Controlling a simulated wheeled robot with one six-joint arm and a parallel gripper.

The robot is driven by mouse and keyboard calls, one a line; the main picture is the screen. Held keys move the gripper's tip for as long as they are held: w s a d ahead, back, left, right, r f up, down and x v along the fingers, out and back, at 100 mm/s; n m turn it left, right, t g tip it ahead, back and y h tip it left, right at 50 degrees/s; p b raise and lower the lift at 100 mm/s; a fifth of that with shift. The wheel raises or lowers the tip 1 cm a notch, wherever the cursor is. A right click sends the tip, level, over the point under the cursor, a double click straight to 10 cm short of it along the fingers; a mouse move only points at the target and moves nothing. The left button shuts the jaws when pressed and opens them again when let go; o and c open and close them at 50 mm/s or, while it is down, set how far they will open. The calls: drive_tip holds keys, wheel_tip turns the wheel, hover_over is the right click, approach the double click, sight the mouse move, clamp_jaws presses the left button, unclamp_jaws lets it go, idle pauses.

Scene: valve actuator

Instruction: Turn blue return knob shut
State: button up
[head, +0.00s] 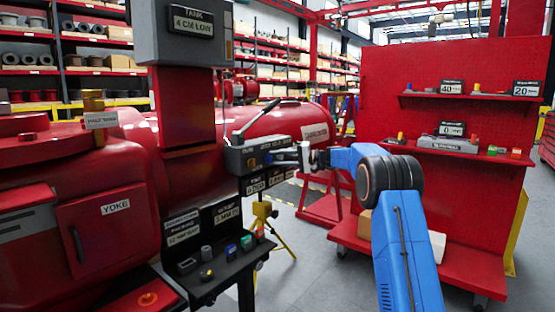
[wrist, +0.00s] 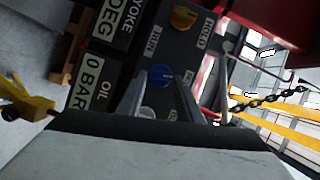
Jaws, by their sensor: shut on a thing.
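The blue return knob (wrist: 160,76) sits on the dark face of a control box, beside a small label that seems to read RTN. My gripper (wrist: 163,88) has one finger on each side of the knob and is shut on it. The fingers hide part of the knob's sides. In the head view my gripper (head: 285,154) reaches from the right to the front of the grey control box (head: 240,158). The knob is too small to make out surely there.
An orange-yellow knob (wrist: 183,18) sits above the blue one, and a pale round part (wrist: 147,112) shows between my fingers. Display plates (wrist: 91,82) are to the left. Below the box is a black shelf (head: 215,278) with small coloured parts. A red rack (head: 440,170) stands right.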

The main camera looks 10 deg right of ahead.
drive_tip(key=shift+f+m+y, duration=0.2)
drive_tip(key=shift+m+y, duration=0.2)
drive_tip(key=shift+m, duration=0.5)
drive_tip(key=o, duration=1.1)
drive_tip(key=shift+d, duration=0.1)
drive_tip(key=v, duration=1.7)
drive_tip(key=shift+s+d+f, duration=0.1)
drive_tip(key=shift+s+f, duration=0.1)
